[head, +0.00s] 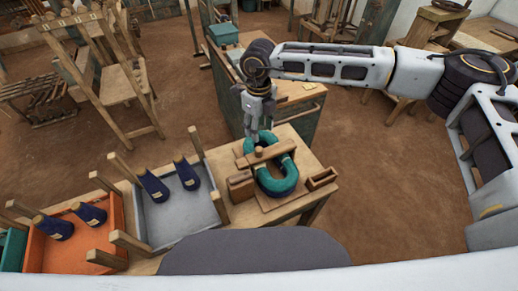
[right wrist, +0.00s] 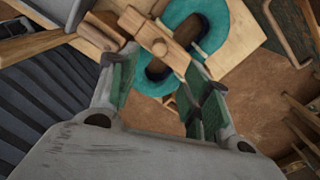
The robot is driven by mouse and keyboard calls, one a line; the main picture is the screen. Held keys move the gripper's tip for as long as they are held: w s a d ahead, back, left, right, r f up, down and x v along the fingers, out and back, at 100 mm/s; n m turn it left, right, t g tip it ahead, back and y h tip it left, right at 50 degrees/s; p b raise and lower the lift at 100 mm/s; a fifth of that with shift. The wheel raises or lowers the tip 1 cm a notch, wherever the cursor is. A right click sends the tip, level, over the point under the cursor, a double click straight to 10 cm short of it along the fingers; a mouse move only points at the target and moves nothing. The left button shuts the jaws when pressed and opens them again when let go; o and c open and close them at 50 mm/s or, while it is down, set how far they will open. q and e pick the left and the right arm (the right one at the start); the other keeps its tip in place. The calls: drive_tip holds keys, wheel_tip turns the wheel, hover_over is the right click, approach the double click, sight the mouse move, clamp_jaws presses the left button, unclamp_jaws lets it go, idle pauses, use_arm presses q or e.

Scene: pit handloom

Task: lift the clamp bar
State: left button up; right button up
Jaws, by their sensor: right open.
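The clamp bar (head: 268,153) is a light wooden bar lying across a teal oval hank of yarn (head: 290,178) on a wooden board on the table. In the right wrist view the clamp bar (right wrist: 160,42) crosses the teal hank (right wrist: 212,30), beyond my fingertips. My left gripper is not in view.
A small wooden block (head: 241,187) and a small open wooden box (head: 322,179) flank the hank. A grey tray (head: 180,222) and an orange tray (head: 70,255), holding dark blue cones, stand at left. A wooden cabinet (head: 290,110) stands just behind.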

sight(259, 149)
wheel_tip(259, 149, down, 12)
drive_tip(key=shift+r+p, duration=0.1)
drive_tip(key=shift+p, duration=1)
clamp_jaws()
